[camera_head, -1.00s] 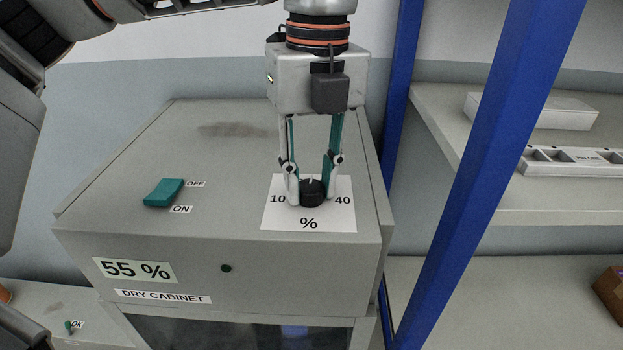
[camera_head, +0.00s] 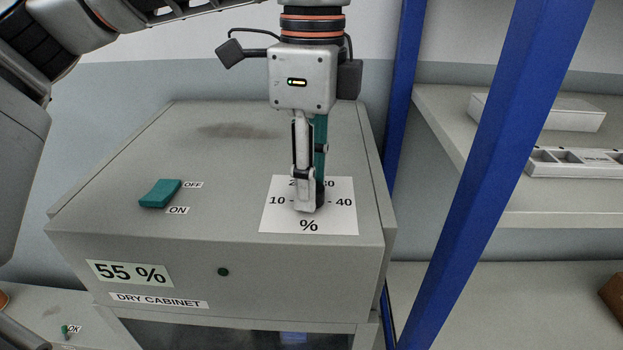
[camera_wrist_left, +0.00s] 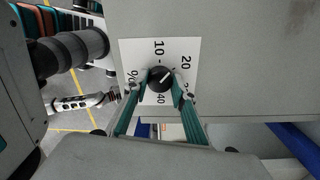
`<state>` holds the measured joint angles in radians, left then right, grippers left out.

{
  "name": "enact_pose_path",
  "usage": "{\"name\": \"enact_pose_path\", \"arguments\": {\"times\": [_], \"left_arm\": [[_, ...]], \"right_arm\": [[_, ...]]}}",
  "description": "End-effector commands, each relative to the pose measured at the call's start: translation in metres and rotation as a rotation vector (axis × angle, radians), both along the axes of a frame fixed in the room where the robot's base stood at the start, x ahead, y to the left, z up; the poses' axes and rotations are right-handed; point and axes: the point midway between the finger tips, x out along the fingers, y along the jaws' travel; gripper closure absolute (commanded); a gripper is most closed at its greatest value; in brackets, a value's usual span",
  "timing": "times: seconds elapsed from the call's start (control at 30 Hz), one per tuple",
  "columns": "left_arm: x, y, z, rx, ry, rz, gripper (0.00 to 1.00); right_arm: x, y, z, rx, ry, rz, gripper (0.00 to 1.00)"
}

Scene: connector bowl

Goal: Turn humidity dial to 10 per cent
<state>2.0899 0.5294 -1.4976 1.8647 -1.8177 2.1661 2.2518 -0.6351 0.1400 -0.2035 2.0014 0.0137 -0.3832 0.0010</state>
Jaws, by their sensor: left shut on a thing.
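The black humidity dial (camera_head: 320,197) sits on a white scale plate (camera_head: 339,217) on top of the grey dry cabinet. My left gripper (camera_head: 308,204) points down and is shut on the dial, with its fingers seen nearly edge-on and hiding most of it in the head view. In the left wrist view, the dial (camera_wrist_left: 160,79) lies between the two fingertips. Its white mark slants on the side towards the 20 label. The cabinet's display (camera_head: 131,273) reads 55 %. A pale gripper-like part, seemingly my right gripper (camera_wrist_left: 112,97), shows small in the wrist view; its jaws are unclear.
A teal OFF/ON switch (camera_head: 160,193) is left of the plate on the cabinet top (camera_head: 235,165). A blue post (camera_head: 470,160) stands right of the cabinet, before shelves holding a white box (camera_head: 570,113). Space above the cabinet top is mostly clear.

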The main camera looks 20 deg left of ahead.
Motion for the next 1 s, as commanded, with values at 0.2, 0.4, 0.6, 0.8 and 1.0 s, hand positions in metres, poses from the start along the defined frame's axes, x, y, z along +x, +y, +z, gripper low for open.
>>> {"name": "enact_pose_path", "arguments": {"times": [0.2,0.4,0.6,0.8,1.0], "left_arm": [[0.0011,0.0003,0.0020,-0.005,-0.005,0.206,0.96],[0.0012,0.0005,0.0020,-0.004,-0.005,0.387,0.96],[0.0010,0.0006,0.0020,-0.004,-0.005,0.541,0.96],[0.0006,0.0007,0.0023,-0.004,-0.004,0.647,0.96],[0.0006,0.0007,0.0027,-0.005,-0.004,0.707,0.96]], "right_arm": [[-0.0005,-0.0010,-0.0036,-0.004,0.003,0.000,1.00],[-0.0008,-0.0015,-0.0054,-0.007,0.003,0.001,1.00],[-0.0009,-0.0019,-0.0067,-0.008,0.004,0.001,1.00],[-0.0008,-0.0022,-0.0074,-0.010,0.003,0.001,1.00],[-0.0001,-0.0023,-0.0072,-0.010,0.002,0.002,1.00]]}}
